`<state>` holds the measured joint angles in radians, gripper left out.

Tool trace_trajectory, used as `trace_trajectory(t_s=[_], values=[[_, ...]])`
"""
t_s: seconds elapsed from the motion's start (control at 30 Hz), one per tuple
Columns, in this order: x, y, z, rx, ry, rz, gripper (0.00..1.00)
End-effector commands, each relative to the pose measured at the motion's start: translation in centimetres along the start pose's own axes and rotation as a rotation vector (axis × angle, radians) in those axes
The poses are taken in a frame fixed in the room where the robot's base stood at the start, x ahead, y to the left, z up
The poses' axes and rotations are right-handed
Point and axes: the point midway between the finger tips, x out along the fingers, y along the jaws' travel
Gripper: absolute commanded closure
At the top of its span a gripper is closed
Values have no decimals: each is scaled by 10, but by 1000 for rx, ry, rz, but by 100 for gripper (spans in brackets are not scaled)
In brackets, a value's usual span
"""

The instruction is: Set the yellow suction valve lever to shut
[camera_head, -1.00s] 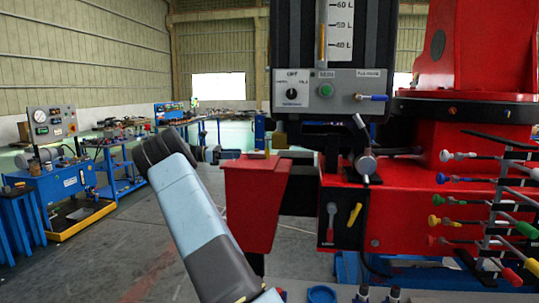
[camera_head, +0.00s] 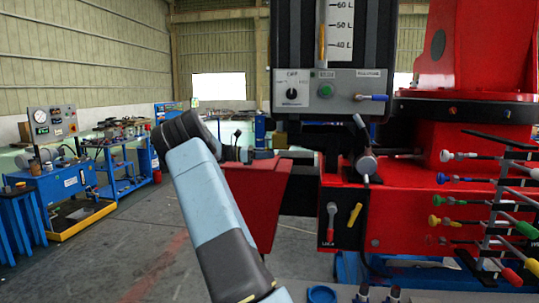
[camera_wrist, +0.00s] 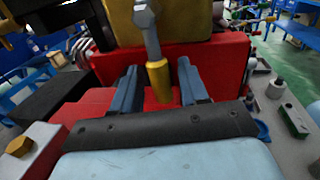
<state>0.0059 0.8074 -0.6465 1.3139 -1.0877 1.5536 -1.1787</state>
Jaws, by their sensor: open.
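A lever with a yellow grip (camera_wrist: 158,80) and a grey metal stem shows in the middle of the wrist view, below a dull yellow body. My gripper (camera_wrist: 157,69) is open, with one dark blue finger on each side of the yellow grip. I cannot tell whether either finger touches it. In the head view my gripper (camera_head: 260,154) is small and partly hidden by my own arm, beside the tank's underside. I cannot make out the lever there.
A red box (camera_head: 262,195) lies just below my gripper. A black panel with a red lever (camera_head: 331,221) and another yellow lever (camera_head: 355,214) is to the right. A rack of coloured levers (camera_head: 490,210) stands at far right. Open floor (camera_head: 150,245) lies left.

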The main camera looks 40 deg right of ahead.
Motion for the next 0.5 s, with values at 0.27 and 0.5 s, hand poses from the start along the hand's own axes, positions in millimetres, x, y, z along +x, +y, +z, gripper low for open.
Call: trace_trajectory(t_s=[0.27, 0.5], values=[[1, 0, 0, 0, 0, 0, 56], [1, 0, 0, 0, 0, 0, 78]])
